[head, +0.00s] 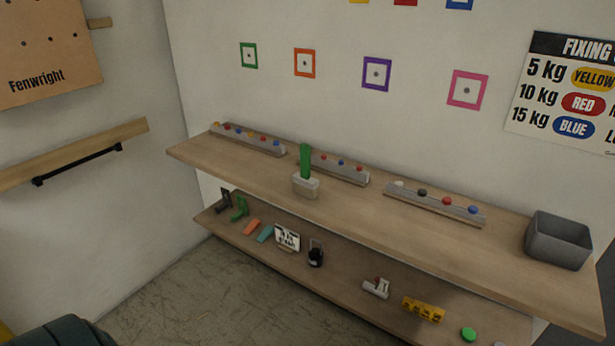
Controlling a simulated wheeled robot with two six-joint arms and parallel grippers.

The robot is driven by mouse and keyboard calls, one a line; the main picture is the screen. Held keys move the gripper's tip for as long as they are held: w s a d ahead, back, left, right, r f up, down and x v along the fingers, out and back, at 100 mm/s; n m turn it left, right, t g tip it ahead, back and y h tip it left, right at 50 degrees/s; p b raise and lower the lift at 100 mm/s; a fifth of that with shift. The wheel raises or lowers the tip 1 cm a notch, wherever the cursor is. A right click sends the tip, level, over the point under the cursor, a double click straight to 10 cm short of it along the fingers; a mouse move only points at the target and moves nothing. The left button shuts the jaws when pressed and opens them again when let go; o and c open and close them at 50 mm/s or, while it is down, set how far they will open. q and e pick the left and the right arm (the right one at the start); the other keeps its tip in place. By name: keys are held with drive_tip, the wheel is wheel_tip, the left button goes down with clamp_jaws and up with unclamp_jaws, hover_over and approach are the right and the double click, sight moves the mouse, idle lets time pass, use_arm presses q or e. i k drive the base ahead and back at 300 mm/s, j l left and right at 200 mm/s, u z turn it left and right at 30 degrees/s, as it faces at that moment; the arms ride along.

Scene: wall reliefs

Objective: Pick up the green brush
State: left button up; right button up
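A green upright piece (305,160), which looks like the green brush, stands in a small pale grey block (306,186). The block sits near the front edge of the upper wooden shelf (370,215), left of its middle. The lower end of the green piece is hidden in or behind the block. Neither of my grippers is in view.
Grey racks with coloured knobs (250,141) line the back of the upper shelf; a grey bin (558,240) stands at its right end. The lower shelf (345,284) holds several small items, including a green one (240,209). A wooden rail (75,153) is at left.

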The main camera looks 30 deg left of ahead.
sight(305, 184)
drive_tip(key=u, duration=1.05)
